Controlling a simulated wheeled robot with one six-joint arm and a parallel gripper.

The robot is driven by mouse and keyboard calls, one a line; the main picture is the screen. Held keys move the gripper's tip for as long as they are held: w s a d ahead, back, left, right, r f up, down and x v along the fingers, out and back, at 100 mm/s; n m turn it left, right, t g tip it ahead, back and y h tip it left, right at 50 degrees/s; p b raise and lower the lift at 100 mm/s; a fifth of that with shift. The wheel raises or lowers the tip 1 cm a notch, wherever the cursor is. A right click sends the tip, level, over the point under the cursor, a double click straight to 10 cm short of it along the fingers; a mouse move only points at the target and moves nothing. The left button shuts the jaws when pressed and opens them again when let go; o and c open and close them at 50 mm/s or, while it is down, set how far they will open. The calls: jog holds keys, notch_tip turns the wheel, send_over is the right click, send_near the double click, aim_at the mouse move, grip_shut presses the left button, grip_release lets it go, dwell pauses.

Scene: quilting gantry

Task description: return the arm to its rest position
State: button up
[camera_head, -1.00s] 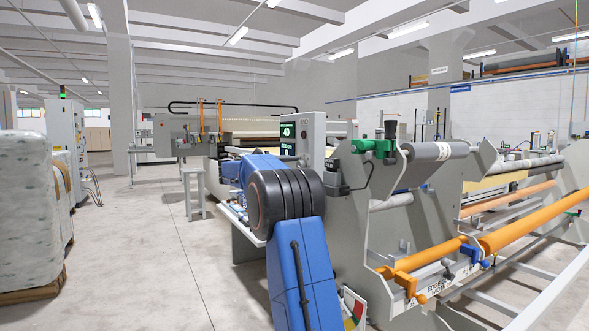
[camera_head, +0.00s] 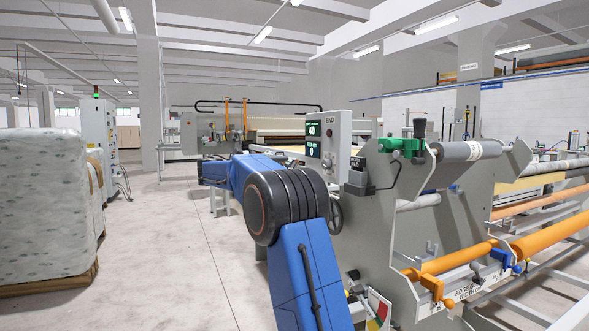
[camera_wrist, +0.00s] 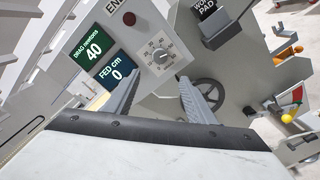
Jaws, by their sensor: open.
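My blue arm (camera_head: 300,265) rises from the bottom of the head view, with its black elbow joint (camera_head: 288,205) in front of the machine. The forearm (camera_head: 255,170) points away and to the left, and my gripper cannot be made out clearly there. In the wrist view my gripper (camera_wrist: 160,98) shows two grey fingers, spread apart with nothing between them. Beyond them is the grey control box (camera_wrist: 150,45), which appears tilted. I cannot tell how far the fingers are from it.
The control box, with displays reading 40 and 0, also shows in the head view (camera_head: 342,135). A handwheel (camera_wrist: 208,97) is beyond the fingers. The machine's frame and orange rollers (camera_head: 550,232) fill the right. A wrapped stack (camera_head: 40,205) stands left; floor (camera_head: 165,250) between is clear.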

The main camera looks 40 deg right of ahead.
jog(key=shift+v, duration=0.9)
jog(key=shift+s, duration=0.1)
jog(key=s+a+f+m+t+y, duration=0.2)
jog(key=s+a+f+y, duration=0.3)
jog(key=s+a+f, duration=0.5)
jog(key=s+a+f+m+t+y, duration=0.1)
jog(key=s+a+f+t+y, duration=0.3)
jog(key=s+a+f, duration=0.7)
jog(key=s+a+f+m+t+y, duration=0.2)
jog(key=s+a+f+y, duration=0.6)
jog(key=s+f, duration=0.6)
jog(key=s+a+t, duration=0.1)
jog(key=s+a, duration=0.1)
jog(key=s, duration=0.8)
jog(key=shift+a+m, duration=0.2)
jog(key=shift+m, duration=0.1)
jog(key=shift+s+d, duration=0.1)
jog(key=shift+d, duration=0.05)
